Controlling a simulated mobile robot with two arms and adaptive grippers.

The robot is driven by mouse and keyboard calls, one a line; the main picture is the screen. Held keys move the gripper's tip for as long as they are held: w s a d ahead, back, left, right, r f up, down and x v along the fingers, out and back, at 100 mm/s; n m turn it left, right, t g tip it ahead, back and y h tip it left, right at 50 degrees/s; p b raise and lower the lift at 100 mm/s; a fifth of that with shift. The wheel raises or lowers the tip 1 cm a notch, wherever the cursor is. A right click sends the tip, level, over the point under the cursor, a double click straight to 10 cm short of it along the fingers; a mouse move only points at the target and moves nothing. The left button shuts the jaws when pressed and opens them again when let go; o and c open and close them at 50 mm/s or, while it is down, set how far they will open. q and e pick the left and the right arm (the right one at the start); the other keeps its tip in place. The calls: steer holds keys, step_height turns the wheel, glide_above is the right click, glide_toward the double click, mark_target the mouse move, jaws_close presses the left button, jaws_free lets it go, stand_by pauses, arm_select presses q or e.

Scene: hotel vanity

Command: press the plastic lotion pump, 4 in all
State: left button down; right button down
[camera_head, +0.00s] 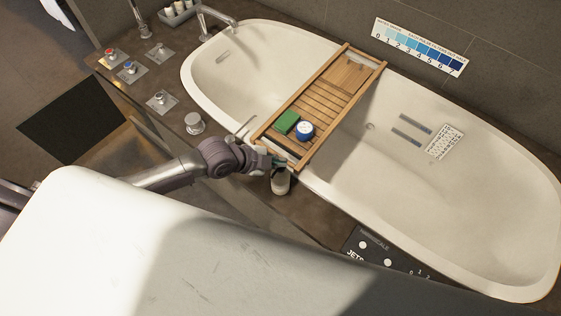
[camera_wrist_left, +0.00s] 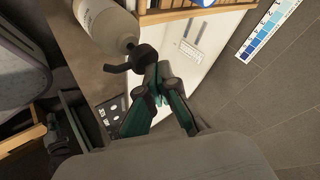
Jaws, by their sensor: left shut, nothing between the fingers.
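The lotion bottle (camera_head: 280,185) stands on the dark tub ledge, just under my left gripper, which hides its top in the head view. In the left wrist view it is a pale bottle (camera_wrist_left: 106,25) with a black pump head (camera_wrist_left: 143,57) and a spout pointing left. My left gripper (camera_head: 284,163) is shut and empty, right at the pump. In the left wrist view its fingertips (camera_wrist_left: 160,77) are close beside the pump head; I cannot tell whether they touch it. My right gripper is not in view.
A wooden bath tray (camera_head: 335,90) spans the white tub (camera_head: 440,210), holding a green block (camera_head: 286,121) and a blue-and-white tub (camera_head: 305,130). A jets panel (camera_head: 362,246) lies right of the bottle.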

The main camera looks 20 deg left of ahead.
arm_select(q)
steer(key=shift+r, duration=0.5)
steer(key=shift+r+p, duration=0.1)
steer(key=shift+p, duration=0.2)
step_height(320, 180, up, 5)
steer(key=p, duration=0.4)
steer(key=shift+p, duration=0.35)
